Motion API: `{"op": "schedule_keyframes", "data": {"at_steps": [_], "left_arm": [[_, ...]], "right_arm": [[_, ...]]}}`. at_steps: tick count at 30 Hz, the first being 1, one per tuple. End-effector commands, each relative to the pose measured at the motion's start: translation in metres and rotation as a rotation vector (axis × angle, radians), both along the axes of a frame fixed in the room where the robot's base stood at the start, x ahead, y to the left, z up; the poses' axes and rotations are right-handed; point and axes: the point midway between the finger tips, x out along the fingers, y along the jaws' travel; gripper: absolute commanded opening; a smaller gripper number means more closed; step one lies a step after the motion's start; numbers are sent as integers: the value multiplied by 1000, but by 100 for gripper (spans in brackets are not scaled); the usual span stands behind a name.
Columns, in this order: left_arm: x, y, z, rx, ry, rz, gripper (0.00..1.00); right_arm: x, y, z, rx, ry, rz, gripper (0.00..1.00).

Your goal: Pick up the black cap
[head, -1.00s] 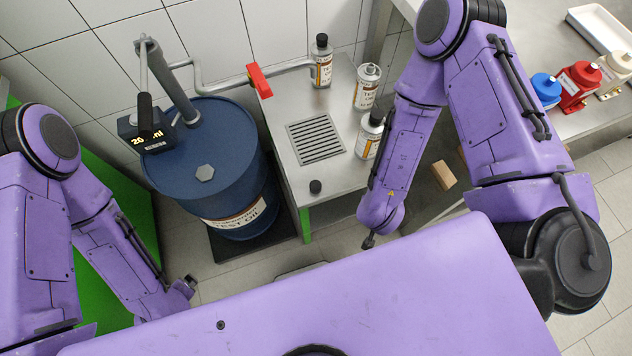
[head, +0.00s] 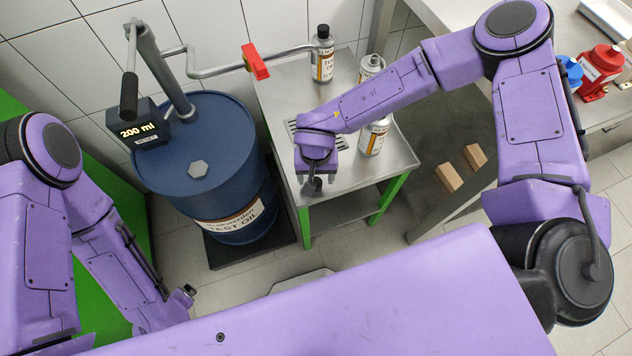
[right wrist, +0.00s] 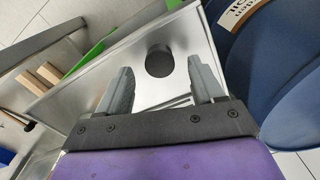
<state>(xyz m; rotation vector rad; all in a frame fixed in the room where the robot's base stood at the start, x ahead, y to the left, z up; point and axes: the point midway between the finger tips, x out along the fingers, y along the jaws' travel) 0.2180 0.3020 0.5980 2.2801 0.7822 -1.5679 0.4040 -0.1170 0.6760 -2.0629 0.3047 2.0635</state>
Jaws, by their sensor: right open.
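The black cap (right wrist: 159,60) is a small dark cylinder on the steel bench top. In the head view the cap (head: 314,187) shows near the bench's front left corner, partly covered by my right gripper (head: 318,172). In the right wrist view my right gripper (right wrist: 160,70) is open, with the cap between and just beyond its two grey fingertips. The fingers do not grip it. My left gripper (head: 187,291) hangs low at the left, near the floor, too small to read its jaws.
A blue oil drum (head: 180,170) with a hand pump stands left of the bench (head: 345,178). A dark-capped bottle (head: 322,55) and two cans stand at the back and right of the bench. Two wooden blocks (head: 449,178) lie further right.

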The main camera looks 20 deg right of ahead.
Motion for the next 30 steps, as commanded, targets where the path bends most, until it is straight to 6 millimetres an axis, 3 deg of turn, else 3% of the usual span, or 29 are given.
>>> {"op": "schedule_keyframes", "data": {"at_steps": [3, 10, 15, 16, 26, 30], "left_arm": [[0, 0, -1, 0, 0, 0, 100], [0, 0, -1, 0, 0, 0, 100], [0, 0, -1, 0, 0, 0, 100], [0, 0, -1, 0, 0, 0, 100], [0, 0, -1, 0, 0, 0, 100], [0, 0, -1, 0, 0, 0, 100]], "right_arm": [[-1, 0, -14, -1, 1, 1, 67], [0, 0, -15, 0, -1, 1, 67], [0, 0, -15, 0, -1, 1, 12], [0, 0, -15, 0, -1, 1, 8], [0, 0, -14, 0, -1, 1, 8], [1, 0, -1, 0, -4, 0, 8]]}}
